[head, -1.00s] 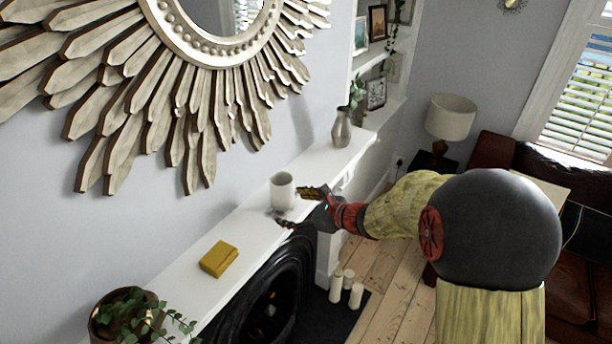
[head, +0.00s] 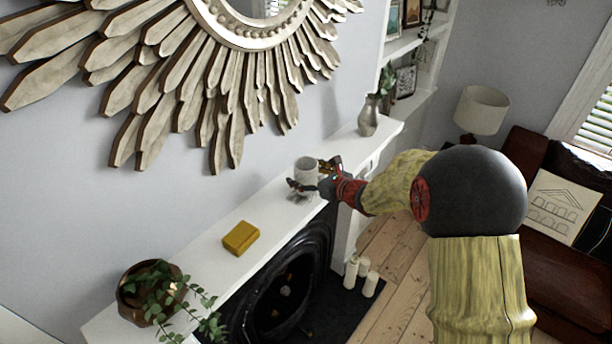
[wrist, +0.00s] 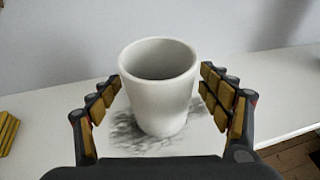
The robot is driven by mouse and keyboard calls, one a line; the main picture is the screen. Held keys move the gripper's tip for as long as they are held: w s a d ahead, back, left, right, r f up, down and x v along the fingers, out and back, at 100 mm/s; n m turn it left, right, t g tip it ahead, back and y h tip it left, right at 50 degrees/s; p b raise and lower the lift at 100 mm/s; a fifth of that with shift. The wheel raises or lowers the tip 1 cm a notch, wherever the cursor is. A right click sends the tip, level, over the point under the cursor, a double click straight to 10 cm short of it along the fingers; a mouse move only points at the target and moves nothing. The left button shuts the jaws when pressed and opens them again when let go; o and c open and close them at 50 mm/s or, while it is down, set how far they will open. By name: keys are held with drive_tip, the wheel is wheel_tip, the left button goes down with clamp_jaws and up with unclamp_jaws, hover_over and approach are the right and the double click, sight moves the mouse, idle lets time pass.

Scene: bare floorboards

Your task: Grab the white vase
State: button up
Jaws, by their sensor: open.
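The white vase (head: 307,170) stands upright on the white mantel shelf (head: 205,272), a plain cup-like pot with an open top. It also shows in the wrist view (wrist: 160,95), in the middle between the fingers. My gripper (head: 312,178) is open, with one finger on each side of the vase. In the wrist view my gripper (wrist: 162,100) shows a gap on both sides of the vase, so neither finger appears to touch it. The lower vase is partly hidden by the gripper in the head view.
A yellow box (head: 240,238) lies left of the vase on the shelf. A potted plant (head: 150,290) stands at the near end and a grey metal vase (head: 368,116) with leaves at the far end. Several candles (head: 362,275) stand below. A sunburst mirror (head: 200,75) hangs above.

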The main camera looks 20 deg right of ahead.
drive_tip(key=c, duration=0.3)
drive_tip(key=c, duration=1.2)
drive_tip(key=shift+r, duration=0.15)
drive_tip(key=shift+c, duration=0.2)
